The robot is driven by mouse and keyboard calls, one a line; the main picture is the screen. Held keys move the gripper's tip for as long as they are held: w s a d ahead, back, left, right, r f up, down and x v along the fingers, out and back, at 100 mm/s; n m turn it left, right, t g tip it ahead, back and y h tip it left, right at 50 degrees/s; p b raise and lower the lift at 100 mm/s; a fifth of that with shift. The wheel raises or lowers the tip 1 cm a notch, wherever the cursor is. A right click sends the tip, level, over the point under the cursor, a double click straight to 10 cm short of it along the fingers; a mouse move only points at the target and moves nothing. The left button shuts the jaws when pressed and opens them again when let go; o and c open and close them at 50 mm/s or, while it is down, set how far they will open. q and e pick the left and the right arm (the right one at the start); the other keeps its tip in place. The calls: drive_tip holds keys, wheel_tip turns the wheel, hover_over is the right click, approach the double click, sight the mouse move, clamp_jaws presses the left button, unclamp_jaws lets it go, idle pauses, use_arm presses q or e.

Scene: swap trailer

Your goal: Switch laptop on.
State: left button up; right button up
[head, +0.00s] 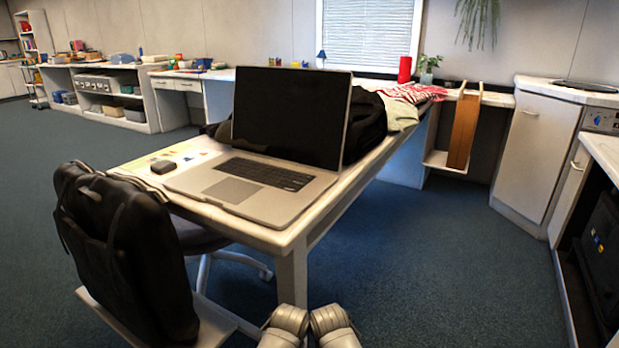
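An open silver laptop (246,190) sits at the near end of a white table (285,240). Its dark screen (291,115) stands raised and looks black. The black keyboard (265,173) and grey touchpad (231,190) face the near left. Two light grey rounded parts, probably of my own arms, show at the bottom edge of the head view, below the table's near corner. I cannot make out any gripper fingers in the view.
A chair with a black backpack (125,255) stands at the table's near left side. A small dark object (163,167) lies left of the laptop. A black bag (365,125) and cloths (402,108) lie behind it. Blue carpet (440,270) is clear on the right.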

clamp_jaws()
idle(1.1)
